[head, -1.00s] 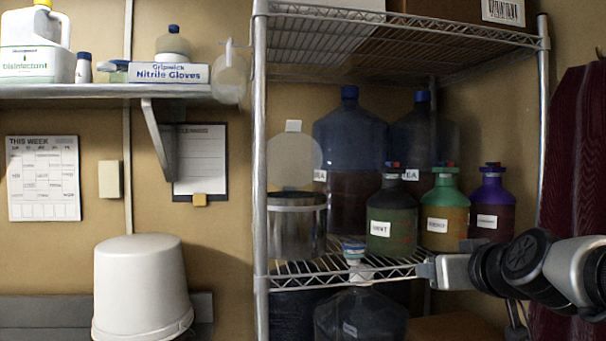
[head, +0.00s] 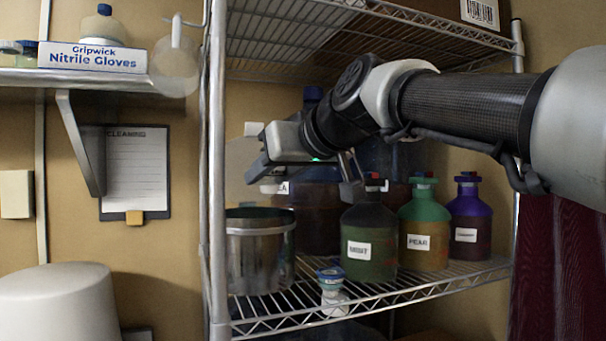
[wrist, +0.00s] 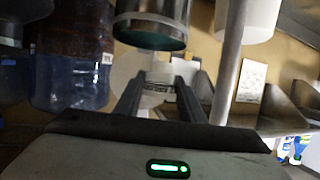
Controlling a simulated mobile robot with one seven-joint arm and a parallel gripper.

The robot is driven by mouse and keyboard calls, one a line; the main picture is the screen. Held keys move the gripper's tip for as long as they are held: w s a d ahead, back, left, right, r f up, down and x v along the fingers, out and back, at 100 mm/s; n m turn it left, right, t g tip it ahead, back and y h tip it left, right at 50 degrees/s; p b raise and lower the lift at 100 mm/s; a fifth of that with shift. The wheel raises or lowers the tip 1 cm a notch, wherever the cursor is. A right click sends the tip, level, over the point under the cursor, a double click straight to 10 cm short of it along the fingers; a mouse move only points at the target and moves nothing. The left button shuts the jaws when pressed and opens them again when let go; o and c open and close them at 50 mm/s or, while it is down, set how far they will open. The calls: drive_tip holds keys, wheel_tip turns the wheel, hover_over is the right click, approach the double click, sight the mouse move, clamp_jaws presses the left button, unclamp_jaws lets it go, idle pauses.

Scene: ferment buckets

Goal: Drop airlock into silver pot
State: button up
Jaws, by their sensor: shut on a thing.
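The silver pot (head: 260,262) stands open and upright on the wire shelf at the left post. It also shows upside down at the top of the wrist view (wrist: 152,28). My gripper (head: 259,168) points left, with its fingers above the pot in the head view. In the wrist view my gripper (wrist: 157,74) has its two fingers close together, shut on the airlock. The airlock shows only as a small pale, blurred shape between the fingertips and is hard to tell from the pale disc behind it. In the head view I cannot pick it out.
Several bottles stand right of the pot: a dark green one (head: 368,245), a green one (head: 424,225) and a purple one (head: 468,222). A white, blue-topped thing (head: 332,282) is near the shelf's front. The shelf post (head: 216,200) is left of the pot.

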drive_tip(key=w+d+x, duration=0.1)
drive_tip(key=d+x, duration=0.1)
drive_tip(key=x, duration=0.8)
drive_tip(key=shift+w+a+f+p, duration=0.2)
drive_tip(key=shift+w+p, duration=0.1)
drive_tip(key=shift+w, duration=0.2)
drive_tip(key=o, duration=1.9)
drive_tip(key=shift+s+a+b+v, duration=0.15)
drive_tip(key=shift+s+a+v, duration=0.1)
drive_tip(key=shift+v, duration=1.15)
drive_tip(key=shift+s+a+b+v, duration=0.15)
drive_tip(key=shift+a+v, duration=0.1)
drive_tip(key=shift+v, duration=1.15)
drive_tip(key=shift+s+a+b+v, duration=0.1)
drive_tip(key=shift+s+a+v, duration=0.15)
drive_tip(key=shift+v, duration=1.15)
